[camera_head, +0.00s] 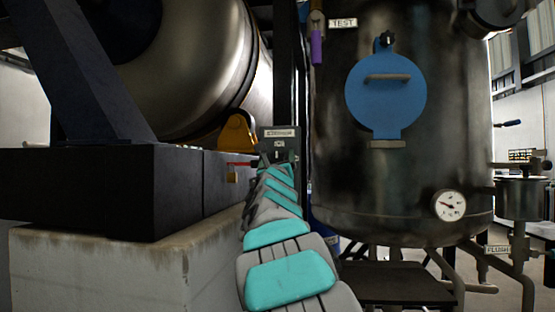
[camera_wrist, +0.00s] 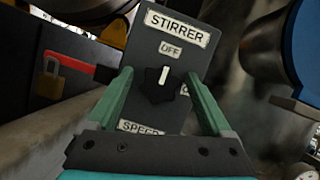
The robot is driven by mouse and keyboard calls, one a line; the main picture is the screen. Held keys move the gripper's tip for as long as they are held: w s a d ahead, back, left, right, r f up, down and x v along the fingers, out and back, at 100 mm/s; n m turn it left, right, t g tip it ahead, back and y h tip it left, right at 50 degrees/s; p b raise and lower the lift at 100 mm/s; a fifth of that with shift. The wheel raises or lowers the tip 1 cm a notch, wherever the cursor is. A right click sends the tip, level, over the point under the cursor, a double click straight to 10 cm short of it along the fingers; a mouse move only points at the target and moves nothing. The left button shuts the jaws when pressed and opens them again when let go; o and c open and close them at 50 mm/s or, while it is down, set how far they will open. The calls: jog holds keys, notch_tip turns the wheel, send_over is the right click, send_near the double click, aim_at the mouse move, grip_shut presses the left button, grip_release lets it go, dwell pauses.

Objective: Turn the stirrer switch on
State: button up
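The stirrer switch is a black star-shaped knob (camera_wrist: 160,88) on a dark grey control box (camera_wrist: 193,45), seen in the wrist view. A white "STIRRER" label is at the top and an "OFF" label sits above the knob. The knob's white mark points up towards "OFF". A second label right of the knob is mostly hidden by a finger. My gripper (camera_wrist: 158,76) is open, its green fingers on either side of the knob; I cannot tell whether they touch it. In the head view the box (camera_head: 279,133) stands beyond my arm, which hides its lower part.
A padlock (camera_wrist: 51,82) on a red bar is left of the box. A "SPEED" label (camera_wrist: 141,127) is partly hidden below the knob. A large steel vessel (camera_head: 400,190) with a blue disc (camera_head: 385,105) stands right, and a dark block (camera_head: 100,190) on a concrete plinth (camera_head: 110,265) left.

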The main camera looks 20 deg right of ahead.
grip_shut()
dwell(0.5)
jog(key=shift+m, duration=0.5)
jog(key=m+g+h+p, duration=0.1)
jog(key=m, duration=0.1)
jog(key=m+g+h+p, duration=0.1)
jog(key=m, duration=0.2)
jog(key=shift+r+h, duration=0.15)
jog(key=shift+h, duration=0.25)
jog(key=m+g+h+p, duration=0.1)
jog(key=m, duration=0.3)
jog(key=m+g+h+p, duration=0.1)
jog(key=m+g+p, duration=0.1)
jog(key=m, duration=0.2)
jog(key=shift+w, duration=0.1)
jog(key=m+g+p, duration=0.1)
jog(key=m, duration=0.2)
jog(key=m+g+h+p, duration=0.1)
jog(key=m+g, duration=0.1)
jog(key=m, duration=0.1)
jog(key=shift+a+m, duration=0.1)
jog(key=shift+m, duration=0.3)
jog(key=shift+m+g, duration=0.5)
jog(key=shift+m, duration=1.1)
jog(key=shift+f+y, duration=0.2)
jog(key=shift+y, duration=0.1)
